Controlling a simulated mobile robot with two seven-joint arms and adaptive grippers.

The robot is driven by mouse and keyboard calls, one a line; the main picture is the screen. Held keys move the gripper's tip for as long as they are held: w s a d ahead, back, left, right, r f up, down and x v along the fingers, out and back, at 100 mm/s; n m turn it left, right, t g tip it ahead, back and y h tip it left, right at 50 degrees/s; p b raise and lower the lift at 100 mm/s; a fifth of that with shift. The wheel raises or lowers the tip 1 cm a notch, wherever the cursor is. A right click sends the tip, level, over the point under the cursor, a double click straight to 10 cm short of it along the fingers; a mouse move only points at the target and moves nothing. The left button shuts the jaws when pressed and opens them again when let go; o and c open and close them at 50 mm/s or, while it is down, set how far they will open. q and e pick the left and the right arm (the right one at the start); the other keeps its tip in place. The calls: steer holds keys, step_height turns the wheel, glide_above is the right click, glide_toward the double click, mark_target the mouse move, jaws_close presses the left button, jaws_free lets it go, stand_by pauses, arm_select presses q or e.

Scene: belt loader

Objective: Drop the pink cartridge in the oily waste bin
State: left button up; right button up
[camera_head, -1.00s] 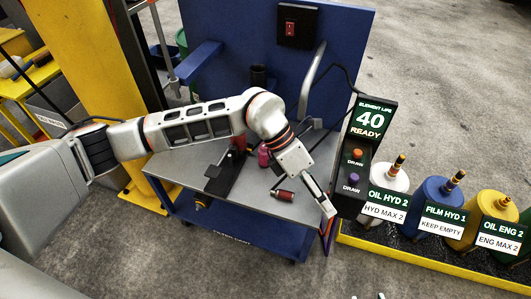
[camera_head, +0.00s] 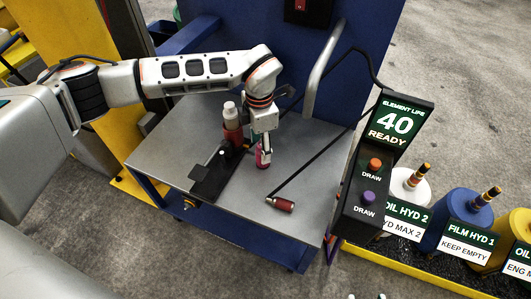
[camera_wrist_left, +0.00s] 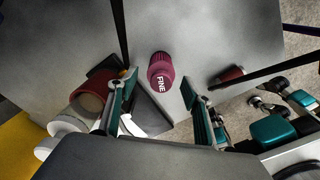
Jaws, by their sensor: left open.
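The pink cartridge (camera_head: 263,159) stands on the grey cart top, partly hidden behind my left gripper in the head view. In the left wrist view the cartridge (camera_wrist_left: 161,73) shows the label FINE and lies ahead, between the lines of the two fingers. My left gripper (camera_head: 265,145) points down over it. Its teal-backed fingers (camera_wrist_left: 160,102) are apart with nothing between the tips. I cannot pick out the oily waste bin in these views.
A red cylinder with a white top (camera_head: 232,122) stands on a black fixture (camera_head: 212,180) left of the cartridge. A dark red cylinder (camera_head: 281,204) lies at the cart's front. The draw panel (camera_head: 372,180) and labelled containers (camera_head: 466,216) are at the right.

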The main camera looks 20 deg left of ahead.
arm_select(q)
steer(key=shift+d+f+b, duration=0.1)
steer(key=shift+f+b, duration=0.2)
steer(key=shift+f, duration=0.6)
steer(key=f, duration=0.1)
steer(key=f+b, duration=0.1)
steer(key=f, duration=0.1)
steer(key=shift+d, duration=0.2)
steer(key=shift+w+f+b, duration=0.25)
steer(key=shift+f+b, duration=0.2)
steer(key=shift+f, duration=0.05)
steer(key=shift+r, duration=0.15)
steer(key=c, duration=1.2)
arm_select(e)
steer(key=shift+w+a+r+m+t+y, duration=0.3)
steer(key=shift+w+a+r+m, duration=0.15)
steer(key=shift+a+r, duration=0.4)
